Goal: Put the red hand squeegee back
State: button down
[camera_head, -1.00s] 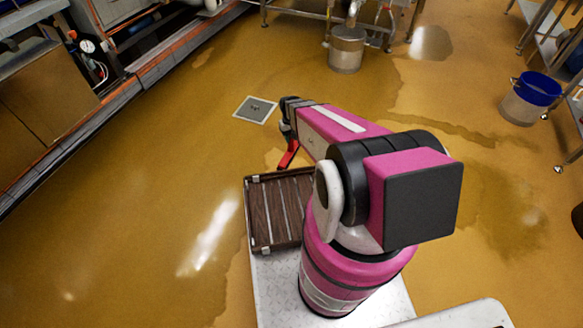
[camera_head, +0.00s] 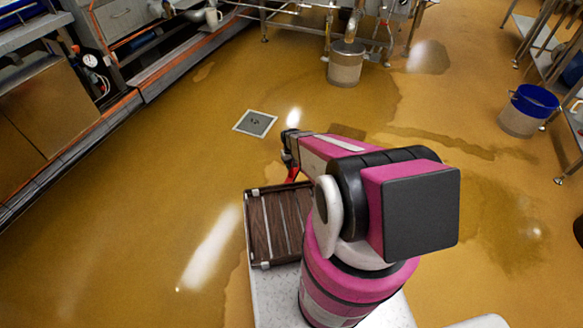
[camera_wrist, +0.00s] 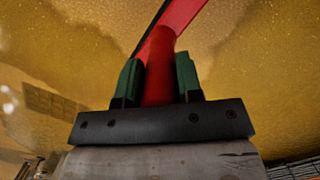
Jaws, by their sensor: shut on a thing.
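The red hand squeegee (camera_wrist: 159,68) is between the two green fingers of my gripper (camera_wrist: 159,82) in the wrist view. Its red handle runs up from the jaws to a wider red head with a dark edge, cut off by the top of the frame. In the head view, a bit of the red squeegee (camera_head: 292,174) shows below my gripper (camera_head: 290,150), above the floor and just beyond the wooden tray. My arm hides part of it. No holder for the squeegee can be made out.
A brown slatted wooden tray (camera_head: 256,228) sits on my base. A floor drain (camera_head: 255,123) lies ahead in the wet yellow floor. A steel bucket (camera_head: 345,66) stands under the machine at the back, a blue-rimmed bucket (camera_head: 522,112) at right. A long counter runs along the left.

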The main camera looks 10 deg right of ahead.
jog(key=w+f, duration=0.1)
jog(key=w, duration=0.1)
jog(key=w+f, duration=0.1)
jog(key=w+d+f, duration=0.1)
jog(key=w, duration=0.1)
jog(key=shift+w+f, duration=0.3)
jog(key=shift+w, duration=0.05)
jog(key=shift+f, duration=2.1)
jog(key=c, duration=0.8)
grip_release()
jog(key=shift+r, duration=0.15)
notch_tip(320, 180, up, 12)
jog(key=w, duration=0.2)
jog(key=s+r, duration=0.7)
jog(key=r, duration=0.3)
jog(key=s+r+m+t, duration=0.1)
jog(key=s+r, duration=0.6)
jog(key=r, duration=0.4)
jog(key=s+r+m, duration=0.1)
jog(key=s+r, duration=0.6)
jog(key=r, duration=0.4)
jog(key=shift+t, duration=0.4)
